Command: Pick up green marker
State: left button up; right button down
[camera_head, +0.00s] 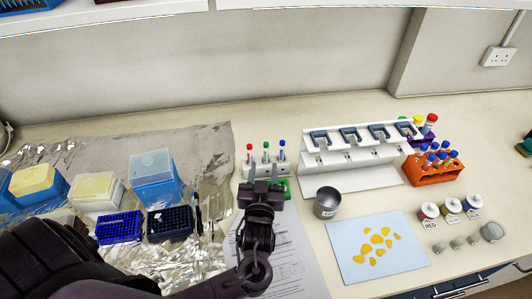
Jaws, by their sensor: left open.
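The green marker (266,148) stands upright in a small white rack (287,168), between a red marker (249,149) and a blue marker (282,147). My left gripper (262,170) is open just in front of the rack, its two fingers pointing toward it. It hides the rack's lower front, and I cannot tell whether it touches the rack. Nothing shows between its fingers. My right gripper is not in view.
A green object (287,188) is partly hidden beside my left gripper. A metal cup (327,203) and a white pipette stand (340,182) are to the right. Blue tip boxes (157,187) stand on foil at left. Paper (290,245) lies under my arm.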

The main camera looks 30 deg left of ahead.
aim_at(266, 151)
pick_arm(q)
jog(key=shift+w+a+f, duration=0.3)
jog(key=shift+w+f, duration=0.25)
jog(key=shift+w, duration=0.1)
jog(key=shift+w+a+f+p, duration=0.1)
jog(key=shift+w+a+p, duration=0.15)
jog(key=shift+w+p, duration=0.25)
jog(key=p+x, duration=0.1)
jog(key=x, duration=0.3)
jog(key=shift+w+a, duration=0.15)
jog(key=shift+w, duration=0.25)
jog(key=shift+w+a, duration=0.15)
jog(key=shift+w, duration=0.15)
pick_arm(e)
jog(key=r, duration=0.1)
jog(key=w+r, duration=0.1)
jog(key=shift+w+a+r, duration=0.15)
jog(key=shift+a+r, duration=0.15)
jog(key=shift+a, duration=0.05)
pick_arm(q)
jog(key=shift+s, duration=0.1)
jog(key=shift+c, duration=0.4)
jog(key=shift+c, duration=1.1)
grip_shut()
